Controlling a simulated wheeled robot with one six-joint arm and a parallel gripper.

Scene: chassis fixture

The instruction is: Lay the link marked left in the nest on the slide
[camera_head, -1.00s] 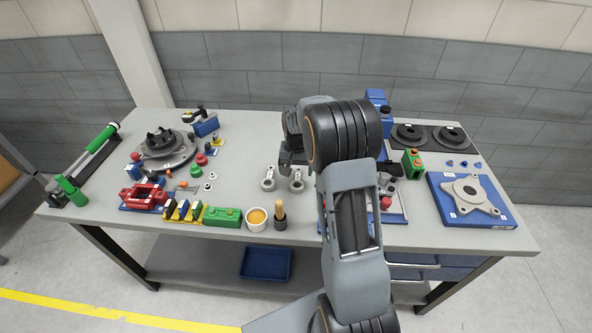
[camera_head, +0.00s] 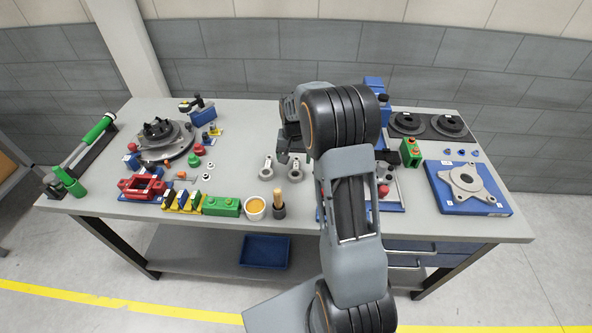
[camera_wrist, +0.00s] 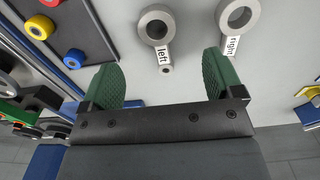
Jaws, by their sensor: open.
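The link marked left (camera_wrist: 155,27) is a grey ring with a short labelled bar and a small end eye. It lies flat on the table, also seen in the head view (camera_head: 295,169). The link marked right (camera_wrist: 237,16) lies beside it, on the left in the head view (camera_head: 267,170). My gripper (camera_wrist: 162,72) is open and empty, with green pads. In the wrist view the left link's small eye shows between the fingertips; the height gap is unclear. My arm hides most of the gripper in the head view. I cannot tell which fixture is the slide's nest.
A red frame (camera_head: 142,186) sits on a blue base at left. A green-handled rail device (camera_head: 90,142) stands at the far left. A yellow-filled cup (camera_head: 255,208) and a wooden-handled tool (camera_head: 279,203) stand at the front edge. A blue plate (camera_head: 446,195) carries a grey bracket at right.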

